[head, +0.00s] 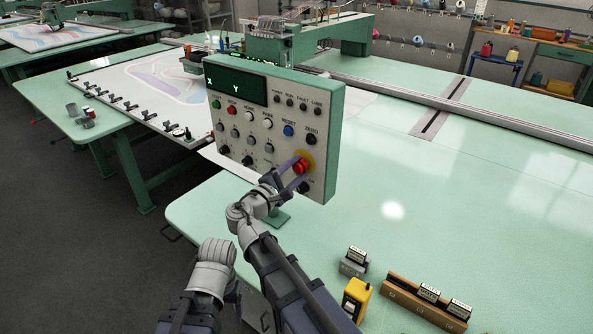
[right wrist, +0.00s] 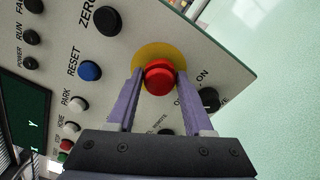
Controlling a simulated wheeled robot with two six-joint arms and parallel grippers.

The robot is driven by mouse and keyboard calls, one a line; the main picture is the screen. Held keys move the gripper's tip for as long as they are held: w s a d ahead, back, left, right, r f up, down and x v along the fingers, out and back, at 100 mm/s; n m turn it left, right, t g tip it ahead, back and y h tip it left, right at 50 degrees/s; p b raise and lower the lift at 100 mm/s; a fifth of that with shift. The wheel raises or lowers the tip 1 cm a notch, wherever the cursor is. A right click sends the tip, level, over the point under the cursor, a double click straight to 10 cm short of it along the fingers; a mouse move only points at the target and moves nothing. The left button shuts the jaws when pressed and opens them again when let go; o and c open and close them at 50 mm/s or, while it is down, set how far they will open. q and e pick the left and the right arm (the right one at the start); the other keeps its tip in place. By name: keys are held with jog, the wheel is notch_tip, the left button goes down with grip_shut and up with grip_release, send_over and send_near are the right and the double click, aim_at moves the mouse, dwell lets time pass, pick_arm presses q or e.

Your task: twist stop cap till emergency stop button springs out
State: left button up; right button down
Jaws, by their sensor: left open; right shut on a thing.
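The emergency stop button has a red stop cap (head: 301,166) on a yellow round plate (head: 309,158), at the lower right of the green-framed control panel (head: 335,110). My right gripper (head: 296,170) is shut on the stop cap. In the right wrist view, its two purple fingers (right wrist: 160,90) stand on either side of the red cap (right wrist: 159,76), with the yellow plate (right wrist: 150,52) behind. My left gripper (head: 232,292) is low in the head view, well away from the panel, open; its fingers are mostly hidden by my arms.
A black knob (right wrist: 209,98) marked ON sits close beside the right finger. A blue RESET button (right wrist: 90,71) and black ZERO button (right wrist: 107,20) are near the cap. A yellow box (head: 356,298) and a wooden rack (head: 425,302) stand on the table's near edge.

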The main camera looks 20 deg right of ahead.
jog(key=shift+f+m, duration=0.1)
jog(key=shift+m, duration=2.2)
jog(key=shift+c, duration=1.4)
grip_release()
